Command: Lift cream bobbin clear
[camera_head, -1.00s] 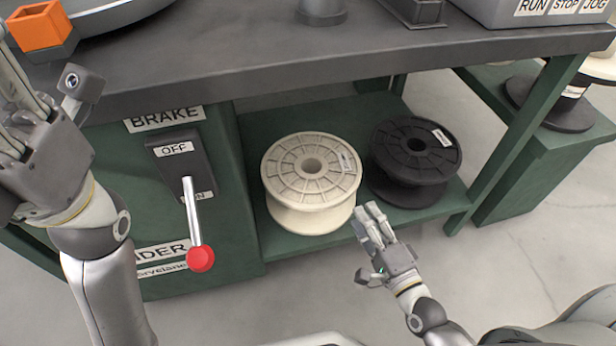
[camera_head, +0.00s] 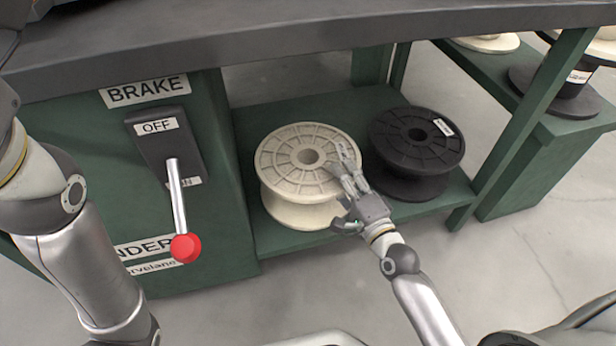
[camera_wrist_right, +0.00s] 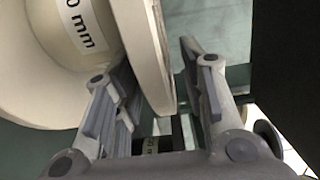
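The cream bobbin (camera_head: 292,165) stands upright on the green lower shelf (camera_head: 262,112) in the head view. My right gripper (camera_head: 345,180) is at the right edge of its top flange, with one finger over the flange. In the right wrist view the cream flange (camera_wrist_right: 150,40) lies between the two finger sets of the right gripper (camera_wrist_right: 158,75). These are apart, with a gap on the far finger's side, so I see no firm hold. Part of the bobbin's lower right side is hidden behind the gripper. My left arm shows at the left; its gripper is out of frame.
A black bobbin (camera_head: 416,145) stands close on the right of the cream one. A brake lever with a red knob (camera_head: 185,248) sticks out at the left. The dark bench top (camera_head: 300,38) overhangs the shelf. More spools (camera_head: 567,85) stand at the far right.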

